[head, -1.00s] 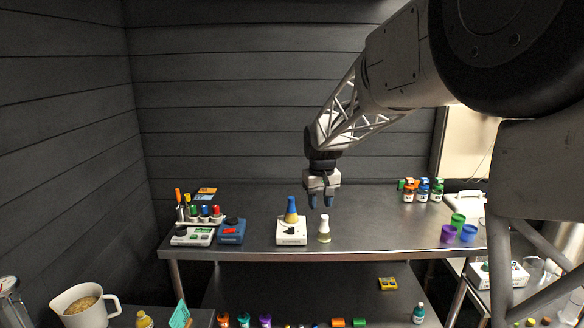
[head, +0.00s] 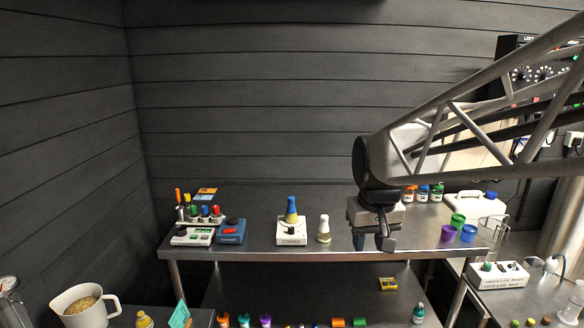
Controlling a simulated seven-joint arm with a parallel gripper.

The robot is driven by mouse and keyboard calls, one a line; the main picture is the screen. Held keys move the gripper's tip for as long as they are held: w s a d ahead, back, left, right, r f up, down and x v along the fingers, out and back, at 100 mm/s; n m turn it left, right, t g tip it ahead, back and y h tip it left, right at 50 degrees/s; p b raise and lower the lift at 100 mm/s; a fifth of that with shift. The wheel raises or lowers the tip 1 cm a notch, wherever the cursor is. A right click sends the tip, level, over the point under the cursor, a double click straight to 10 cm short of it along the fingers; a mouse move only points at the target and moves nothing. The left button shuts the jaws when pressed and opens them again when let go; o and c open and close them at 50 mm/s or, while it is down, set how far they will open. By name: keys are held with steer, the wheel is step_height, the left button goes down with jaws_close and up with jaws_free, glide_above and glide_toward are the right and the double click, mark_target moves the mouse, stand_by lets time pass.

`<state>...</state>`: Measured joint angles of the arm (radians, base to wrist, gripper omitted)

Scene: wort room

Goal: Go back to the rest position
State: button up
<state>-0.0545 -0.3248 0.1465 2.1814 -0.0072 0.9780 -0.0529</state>
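My gripper (head: 374,240) hangs from my arm in front of the right half of the steel table (head: 275,200), pointing down. Its two dark fingers are apart with nothing between them. It is to the right of a small white-capped flask (head: 323,230) and apart from it. A blue and yellow cone-shaped flask (head: 291,211) stands upright on a white stirrer box (head: 291,232) to the left of that flask. The gripper and arm hide part of the table's right side.
Purple and green cups (head: 448,233) and several capped bottles (head: 423,193) stand at the table's right. A blue device (head: 231,232) and a rack of coloured tubes (head: 203,215) stand at its left. A beige-filled jug (head: 83,304) is at the lower left. A side table (head: 540,298) is at the right.

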steer(key=s+d+f, duration=0.1)
steer(key=s+f, duration=0.1)
steer(key=s, duration=0.8)
steer(key=s+d+f+m, duration=0.1)
steer(key=s+d+f, duration=0.1)
steer(key=s, duration=0.8)
steer(key=shift+f+t, duration=0.4)
steer(key=shift+f, duration=0.3)
